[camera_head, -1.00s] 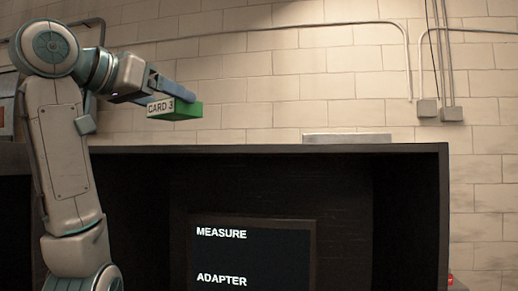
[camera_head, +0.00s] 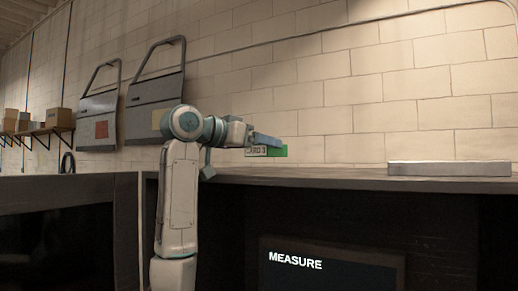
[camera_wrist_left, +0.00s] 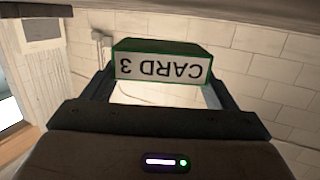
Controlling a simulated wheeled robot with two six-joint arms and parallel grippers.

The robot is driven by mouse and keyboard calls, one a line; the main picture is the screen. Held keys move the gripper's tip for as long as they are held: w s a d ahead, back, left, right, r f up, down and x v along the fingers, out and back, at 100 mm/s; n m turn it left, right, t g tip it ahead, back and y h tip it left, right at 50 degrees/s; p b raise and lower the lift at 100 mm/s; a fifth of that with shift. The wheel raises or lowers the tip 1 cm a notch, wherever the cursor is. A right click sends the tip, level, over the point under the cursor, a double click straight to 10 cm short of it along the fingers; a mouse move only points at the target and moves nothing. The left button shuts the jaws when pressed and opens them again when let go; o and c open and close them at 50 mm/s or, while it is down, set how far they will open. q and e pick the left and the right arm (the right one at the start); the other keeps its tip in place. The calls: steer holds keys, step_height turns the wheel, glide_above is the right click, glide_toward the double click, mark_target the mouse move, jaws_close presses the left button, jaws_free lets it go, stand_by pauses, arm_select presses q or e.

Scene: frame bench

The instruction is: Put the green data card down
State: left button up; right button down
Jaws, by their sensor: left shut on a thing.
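The green data card (camera_head: 283,151) has a white label reading CARD 3 and is held just above the top of the dark bench (camera_head: 330,178) in the head view. My left gripper (camera_head: 268,141) is shut on it. In the left wrist view the card (camera_wrist_left: 163,46) sits between the two fingers of the left gripper (camera_wrist_left: 160,90), its label upside down in the picture. A gap shows between the card and the bench top in the head view. My right gripper is in neither view.
A flat grey bar (camera_head: 449,168) lies on the bench top at the right. A dark screen reading MEASURE (camera_head: 330,270) is below the top. Door panels (camera_head: 155,105) hang on the wall at left, beside a shelf with boxes (camera_head: 57,118). The bench top between card and bar looks clear.

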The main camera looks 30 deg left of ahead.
arm_select(q)
steer(key=shift+w+a+r, duration=0.1)
steer(key=shift+w, duration=0.1)
steer(key=shift+w+a+p, duration=0.15)
steer(key=shift+w+p, duration=0.05)
steer(key=shift+p, duration=0.15)
steer(key=shift+w+a+f+p, duration=0.1)
steer(key=shift+w+f+p, duration=0.15)
steer(key=shift+p, duration=0.1)
step_height(320, 180, down, 3)
steer(key=shift+a+f+p, duration=0.1)
steer(key=shift+a+p, duration=0.05)
steer(key=shift+p, duration=0.45)
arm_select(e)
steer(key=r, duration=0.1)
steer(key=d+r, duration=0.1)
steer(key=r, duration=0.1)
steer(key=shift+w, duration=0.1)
arm_select(q)
steer(key=shift+s, duration=0.1)
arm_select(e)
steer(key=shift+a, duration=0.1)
